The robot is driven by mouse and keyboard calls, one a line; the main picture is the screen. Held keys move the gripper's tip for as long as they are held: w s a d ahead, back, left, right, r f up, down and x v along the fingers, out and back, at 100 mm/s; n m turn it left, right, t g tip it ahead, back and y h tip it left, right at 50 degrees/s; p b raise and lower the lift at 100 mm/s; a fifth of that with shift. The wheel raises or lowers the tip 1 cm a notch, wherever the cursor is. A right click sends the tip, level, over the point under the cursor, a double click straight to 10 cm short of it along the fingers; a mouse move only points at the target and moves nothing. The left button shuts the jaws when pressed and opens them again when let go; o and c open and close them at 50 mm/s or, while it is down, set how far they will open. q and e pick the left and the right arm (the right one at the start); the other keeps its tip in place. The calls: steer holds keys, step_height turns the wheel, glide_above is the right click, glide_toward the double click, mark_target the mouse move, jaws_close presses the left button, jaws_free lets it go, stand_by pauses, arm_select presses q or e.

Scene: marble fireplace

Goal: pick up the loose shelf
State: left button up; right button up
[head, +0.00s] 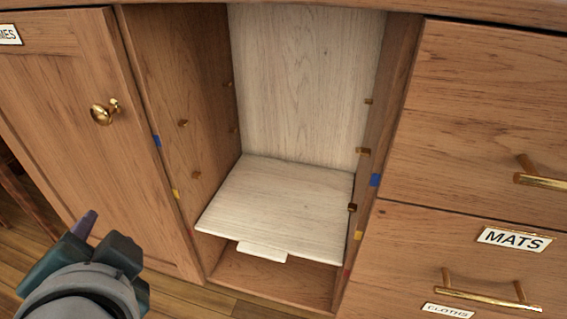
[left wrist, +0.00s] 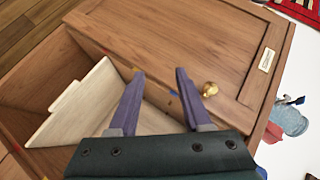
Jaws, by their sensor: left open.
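The loose shelf (head: 285,200) is a pale wood-grain board lying low inside the open cabinet compartment. A small pale tab (head: 262,252) sticks out at its front edge. What bears it underneath is hidden. In the left wrist view the shelf (left wrist: 78,105) shows left of the fingers. My left gripper (head: 86,226) is in front of the left cabinet door, left of the compartment and apart from the shelf. Its two purple fingers (left wrist: 158,74) are open with nothing between them. My right gripper is not in view.
Several small brass pegs (head: 183,123) stick out of the compartment's side walls. Blue (head: 375,180), yellow and red marks run down the front edges. A closed door with a brass knob (head: 104,112) stands left; drawers with brass handles (head: 485,294) stand right. The space above the shelf is empty.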

arm_select(q)
steer(key=w+d+f+m+t+h+b, duration=0.1)
steer(key=w+d+f+m+t+b, duration=0.2)
steer(key=f+b, duration=0.4)
steer(key=w+d+f+m+t+h+b, duration=0.1)
steer(key=w+d+f+m+t+b, duration=0.1)
steer(key=d+f+b, duration=0.35)
steer(key=m+t+h+b, duration=0.2)
steer(key=m+h+b, duration=0.2)
steer(key=m+b, duration=0.55)
glide_toward(265, 256)
steer(key=w+n, duration=0.1)
steer(key=w+n+b, duration=0.1)
steer(key=w, duration=0.1)
steer(key=w+n+b, duration=0.1)
steer(key=shift+w+a+f, duration=0.2)
steer(key=shift+a+f, duration=0.05)
steer(key=shift+a, duration=0.05)
steer(key=shift+w+d, duration=0.1)
steer(key=shift+w, duration=0.15)
steer(key=w+b, duration=0.2)
steer(key=w, duration=0.2)
steer(key=shift+w, duration=0.2)
steer(key=w+b, duration=0.2)
steer(key=w, duration=0.2)
steer(key=shift+w+f+b, duration=0.2)
steer(key=shift+f+b, duration=0.05)
steer(key=shift+b, duration=0.15)
steer(key=shift+w+r, duration=0.15)
steer(key=shift+w, duration=0.25)
